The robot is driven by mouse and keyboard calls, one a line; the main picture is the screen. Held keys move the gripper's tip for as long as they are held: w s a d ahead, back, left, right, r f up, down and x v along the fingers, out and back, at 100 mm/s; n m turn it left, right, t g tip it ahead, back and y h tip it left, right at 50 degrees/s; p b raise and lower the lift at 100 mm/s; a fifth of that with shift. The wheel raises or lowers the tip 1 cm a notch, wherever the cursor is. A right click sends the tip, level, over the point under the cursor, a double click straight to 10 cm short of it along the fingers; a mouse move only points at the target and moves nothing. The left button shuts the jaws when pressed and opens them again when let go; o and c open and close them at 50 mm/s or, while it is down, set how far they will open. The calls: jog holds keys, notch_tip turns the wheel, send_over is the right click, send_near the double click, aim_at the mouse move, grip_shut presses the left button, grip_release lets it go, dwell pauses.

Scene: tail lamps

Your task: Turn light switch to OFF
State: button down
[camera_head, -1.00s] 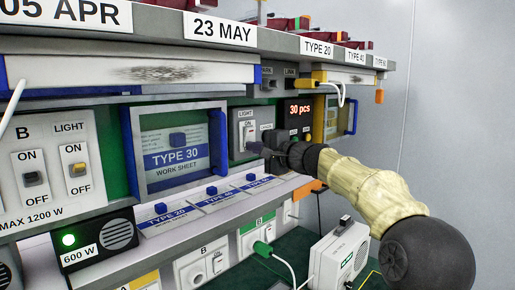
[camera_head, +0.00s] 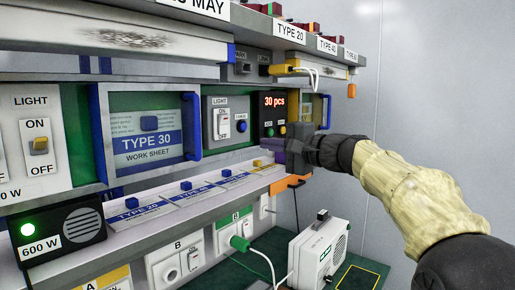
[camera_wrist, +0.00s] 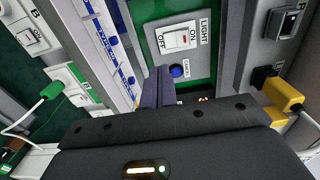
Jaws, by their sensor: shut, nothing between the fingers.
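The light switch (camera_head: 223,123) is a white rocker on a grey panel labelled LIGHT, with a blue button (camera_head: 241,125) to its right. In the wrist view the switch (camera_wrist: 185,39) has ON and OFF labels and a small reddish mark; I cannot tell for sure which way the rocker is pressed. My gripper (camera_head: 290,153) is shut and empty, right of and below the switch in the head view, apart from it. In the wrist view its dark fingers (camera_wrist: 158,86) point towards the panel below the switch. Another LIGHT switch with a yellow toggle (camera_head: 39,145) is at the far left.
The TYPE 30 work sheet frame (camera_head: 148,135) with blue handles stands left of the panel. A red 30 pcs display (camera_head: 275,101) is on its right. A shelf overhangs above. A white box (camera_head: 320,252) stands on the lower surface. Free room lies to the right.

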jog(key=shift+f, duration=0.1)
jog(key=s+f+n+g+h, duration=0.1)
jog(key=s+f+g+h, duration=0.3)
jog(key=f, duration=1.2)
jog(key=s+f+n+g+h, duration=0.15)
jog(key=s+f+h, duration=0.3)
jog(key=f, duration=1.05)
jog(key=s+d+f+n+g+h, duration=0.2)
jog(key=s+d+f+n, duration=0.1)
jog(key=s+f, duration=0.6)
jog(key=s+d+f+n+g+h, duration=0.2)
jog(key=s+d+f+n, duration=0.15)
jog(key=s+f, duration=0.45)
jog(key=w+p+v, duration=0.1)
jog(key=p+v, duration=1.1)
jog(key=v, duration=0.2)
jog(key=shift+w+a+r, duration=0.35)
jog(key=shift+w+a, duration=0.05)
jog(key=shift+a, duration=0.05)
